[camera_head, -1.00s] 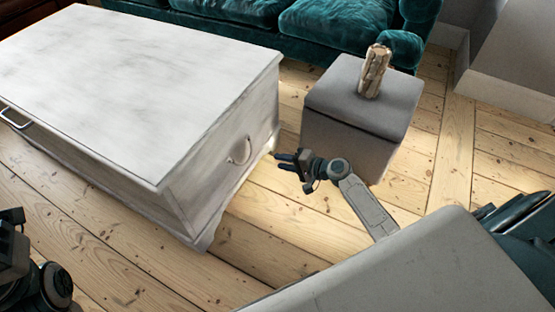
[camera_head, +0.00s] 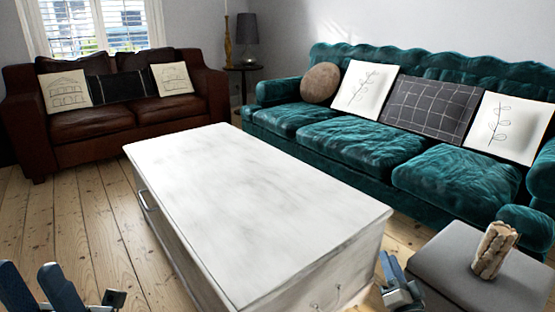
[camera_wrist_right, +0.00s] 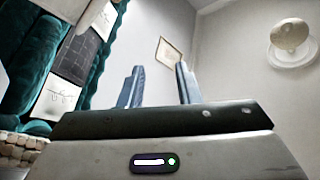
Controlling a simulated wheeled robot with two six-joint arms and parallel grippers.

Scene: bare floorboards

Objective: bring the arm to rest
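My right gripper (camera_head: 390,268) is in the lower right of the head view, between the white chest and the grey ottoman (camera_head: 450,268). In the right wrist view its two blue fingers (camera_wrist_right: 157,85) stand apart with nothing between them. My left gripper (camera_head: 36,282) shows at the lower left corner of the head view, its blue fingers apart and no object seen between them. A beige and brown rough cylinder (camera_head: 495,250) stands slightly tilted in the picture on the ottoman, to the right of my right gripper and apart from it.
The white chest (camera_head: 262,200) fills the middle. A teal sofa (camera_head: 370,150) with cushions stands behind it, a brown leather sofa (camera_head: 125,120) at the back left. A small side table with a lamp (camera_head: 247,40) is in the corner. Bare floorboards (camera_head: 75,215) are free at the left.

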